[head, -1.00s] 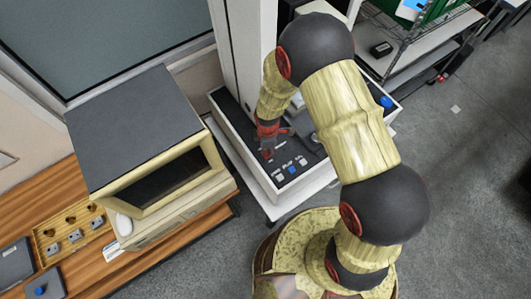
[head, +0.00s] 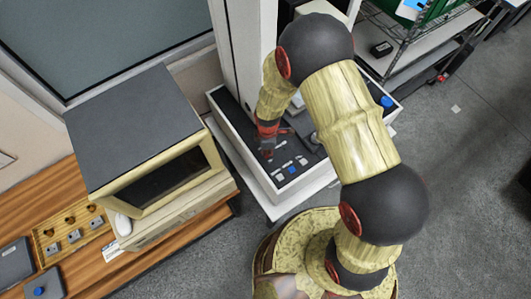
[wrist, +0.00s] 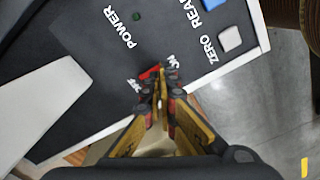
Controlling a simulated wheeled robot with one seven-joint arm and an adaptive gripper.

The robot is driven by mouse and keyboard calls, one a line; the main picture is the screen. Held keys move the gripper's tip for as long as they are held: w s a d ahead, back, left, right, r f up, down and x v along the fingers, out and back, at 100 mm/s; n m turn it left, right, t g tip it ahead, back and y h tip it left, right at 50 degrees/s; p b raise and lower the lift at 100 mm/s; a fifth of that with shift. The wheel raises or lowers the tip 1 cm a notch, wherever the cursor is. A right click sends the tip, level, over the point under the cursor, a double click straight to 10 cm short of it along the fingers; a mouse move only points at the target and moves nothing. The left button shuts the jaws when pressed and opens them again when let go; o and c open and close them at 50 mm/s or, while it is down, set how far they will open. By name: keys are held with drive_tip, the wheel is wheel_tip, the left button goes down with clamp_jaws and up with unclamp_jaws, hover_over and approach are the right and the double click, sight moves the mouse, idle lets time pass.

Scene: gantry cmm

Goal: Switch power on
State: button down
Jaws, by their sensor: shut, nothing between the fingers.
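The dark control panel shows in the wrist view (wrist: 85,45) with a white POWER label and a small dark green lamp (wrist: 136,16). The red power switch (wrist: 149,72) lies between the OFF label at lower left and the ON label (wrist: 172,61) at right. My gripper (wrist: 159,92) is shut and empty, its fingertips right at the switch and partly covering it and the labels. I cannot tell whether they touch it or which way it is set. In the head view my gripper (head: 267,154) points down at the panel.
A blue READ button (wrist: 215,3) and a white ZERO button (wrist: 230,38) sit beside the switch. In the head view, a white column (head: 240,50) rises behind the panel and a dark-topped cabinet (head: 135,115) stands to the left. Grey floor is open at right.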

drive_tip(key=shift+f+b, duration=0.65)
drive_tip(key=shift+f, duration=0.2)
idle(0.4)
drive_tip(key=shift+r+p, duration=2.1)
drive_tip(key=shift+r, duration=1.45)
